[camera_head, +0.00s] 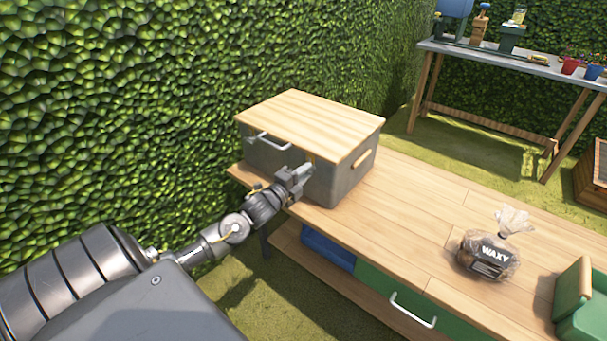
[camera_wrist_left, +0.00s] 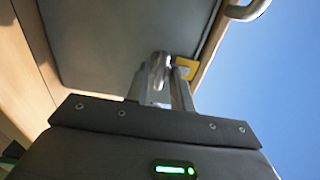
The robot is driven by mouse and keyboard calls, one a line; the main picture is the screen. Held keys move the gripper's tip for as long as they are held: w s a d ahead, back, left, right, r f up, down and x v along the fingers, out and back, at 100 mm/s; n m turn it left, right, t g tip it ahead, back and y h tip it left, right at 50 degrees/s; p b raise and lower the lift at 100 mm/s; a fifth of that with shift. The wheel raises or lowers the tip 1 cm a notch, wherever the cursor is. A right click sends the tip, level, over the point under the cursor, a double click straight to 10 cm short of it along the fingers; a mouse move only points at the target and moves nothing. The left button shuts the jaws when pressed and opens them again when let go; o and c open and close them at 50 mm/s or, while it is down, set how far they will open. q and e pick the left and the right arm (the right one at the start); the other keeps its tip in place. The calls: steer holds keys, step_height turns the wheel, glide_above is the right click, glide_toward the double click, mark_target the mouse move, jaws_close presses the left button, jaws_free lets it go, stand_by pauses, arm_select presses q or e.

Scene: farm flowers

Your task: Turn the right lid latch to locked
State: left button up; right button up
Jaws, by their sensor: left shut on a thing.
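A grey box (camera_head: 347,184) with a flat wooden lid (camera_head: 315,118) stands at the far left end of the workbench, its lid down. A metal handle (camera_head: 270,141) is on its front, and it also shows in the left wrist view (camera_wrist_left: 248,10). My left gripper (camera_head: 299,176) is at the right part of the box front, just below the lid edge. In the left wrist view its fingers (camera_wrist_left: 165,85) are shut on the right lid latch (camera_wrist_left: 160,62), a metal piece beside a yellow plate (camera_wrist_left: 187,68). The fingers hide part of the latch; its exact turn is unclear. My right gripper is out of view.
The workbench (camera_head: 410,215) is clear between the box and a bag marked WAXY (camera_head: 488,255). A green container (camera_head: 578,305) stands at the right. A blue bin (camera_head: 327,247) and green drawer (camera_head: 410,300) are below. A hedge (camera_head: 150,110) rises behind the box.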

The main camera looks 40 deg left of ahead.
arm_select(q)
steer(key=o, duration=0.9)
steer(key=shift+o, duration=0.2)
steer(key=s, duration=1)
steer(key=shift+s, duration=0.4)
steer(key=shift+d, duration=0.1)
